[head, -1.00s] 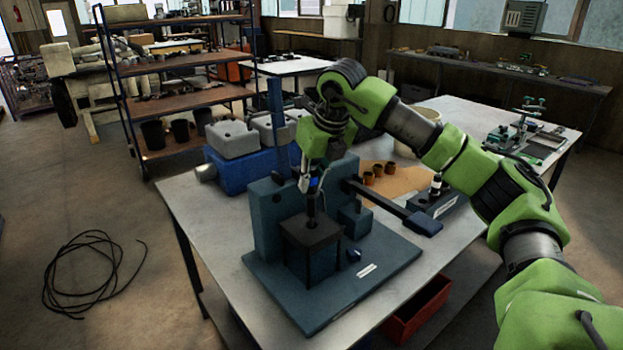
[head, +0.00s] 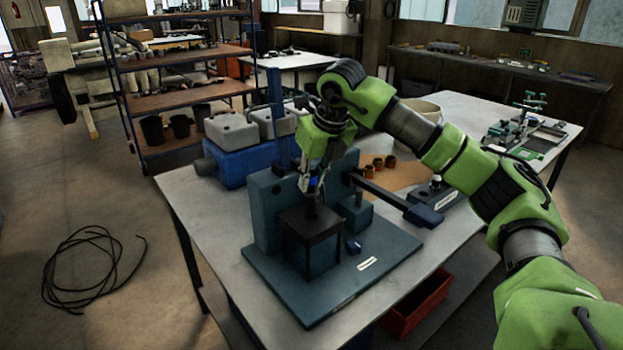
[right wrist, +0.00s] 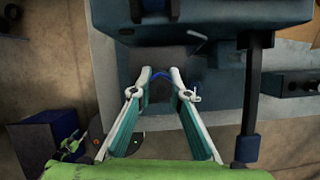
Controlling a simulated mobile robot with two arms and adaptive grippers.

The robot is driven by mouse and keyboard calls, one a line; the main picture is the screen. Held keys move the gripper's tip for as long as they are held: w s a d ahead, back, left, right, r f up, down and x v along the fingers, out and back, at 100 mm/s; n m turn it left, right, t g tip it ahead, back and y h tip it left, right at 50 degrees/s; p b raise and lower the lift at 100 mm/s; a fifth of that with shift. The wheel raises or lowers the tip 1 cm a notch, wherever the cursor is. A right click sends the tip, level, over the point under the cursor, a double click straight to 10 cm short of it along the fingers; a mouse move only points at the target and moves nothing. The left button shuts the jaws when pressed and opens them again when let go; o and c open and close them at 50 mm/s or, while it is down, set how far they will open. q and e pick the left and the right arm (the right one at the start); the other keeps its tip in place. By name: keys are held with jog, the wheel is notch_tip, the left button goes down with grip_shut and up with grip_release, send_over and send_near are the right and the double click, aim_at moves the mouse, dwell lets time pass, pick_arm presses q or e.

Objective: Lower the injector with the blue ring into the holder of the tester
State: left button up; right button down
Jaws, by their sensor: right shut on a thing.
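My right gripper (head: 313,186) is shut on the injector with the blue ring (head: 311,206), which looks about upright. Its dark lower body reaches down to the top of the tester's block-shaped holder (head: 326,224). I cannot tell how deep the tip sits in the opening. The tester (head: 262,215) is a blue-grey stand on a flat base plate. The fingers hide the upper injector. My left gripper is not in view.
The tester's dark lever arm (head: 395,202) sticks out to the right. Another small injector-like part (head: 436,183) stands in a dark block behind it. Brass cups (head: 378,163) stand on a tan mat. A blue box (head: 232,166) is behind left. The table's left front is clear.

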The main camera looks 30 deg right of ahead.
aim_at(312, 192)
jog(key=shift+f, duration=0.15)
jog(key=shift+f+b, duration=1.25)
jog(key=shift+f, duration=0.5)
jog(key=shift+f+b, duration=0.95)
jog(key=shift+f, duration=0.25)
jog(key=c, duration=1.8)
grip_release()
jog(key=shift+c, duration=0.2)
jog(key=shift+o, duration=0.3)
